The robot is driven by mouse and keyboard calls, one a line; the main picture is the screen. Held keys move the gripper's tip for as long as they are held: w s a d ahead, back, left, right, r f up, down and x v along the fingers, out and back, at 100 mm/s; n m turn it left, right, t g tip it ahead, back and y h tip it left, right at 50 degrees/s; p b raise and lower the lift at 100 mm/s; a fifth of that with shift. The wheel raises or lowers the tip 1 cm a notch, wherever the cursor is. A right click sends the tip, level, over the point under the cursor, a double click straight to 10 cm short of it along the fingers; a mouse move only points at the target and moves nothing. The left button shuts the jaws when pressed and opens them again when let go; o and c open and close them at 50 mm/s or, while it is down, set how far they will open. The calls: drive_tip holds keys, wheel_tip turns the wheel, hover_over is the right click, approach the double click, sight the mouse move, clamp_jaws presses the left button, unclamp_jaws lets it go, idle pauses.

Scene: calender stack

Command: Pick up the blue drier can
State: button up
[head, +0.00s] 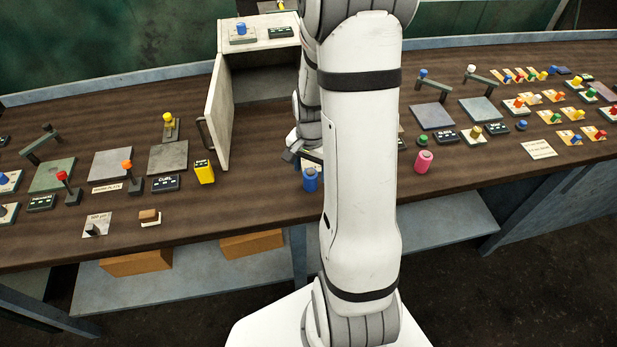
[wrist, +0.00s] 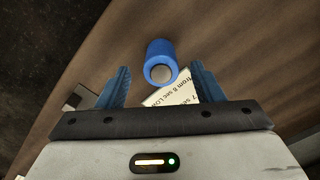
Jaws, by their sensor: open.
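The blue drier can (head: 310,181) stands on the brown bench near its front edge, just left of my arm in the head view. In the wrist view the blue drier can (wrist: 160,62) lies ahead of my gripper, with its round grey end face showing. My gripper (wrist: 160,82) is open, with one blue finger at each side and the can centred just beyond the fingertips. Nothing is between the fingers except a printed card beneath. In the head view my gripper (head: 305,157) is partly hidden behind my arm, close by the can.
A printed card (wrist: 172,92) lies under the gripper. A yellow can (head: 204,171) stands to the left and a pink can (head: 424,161) to the right. An open cabinet (head: 222,110) stands behind, its door swung toward the front. Small levers and panels cover both sides.

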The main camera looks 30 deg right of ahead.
sight(310, 171)
drive_tip(key=shift+w+f+p, duration=0.1)
drive_tip(key=shift+f+p, duration=0.35)
drive_tip(key=shift+f, duration=1.7)
drive_tip(key=c, duration=1.1)
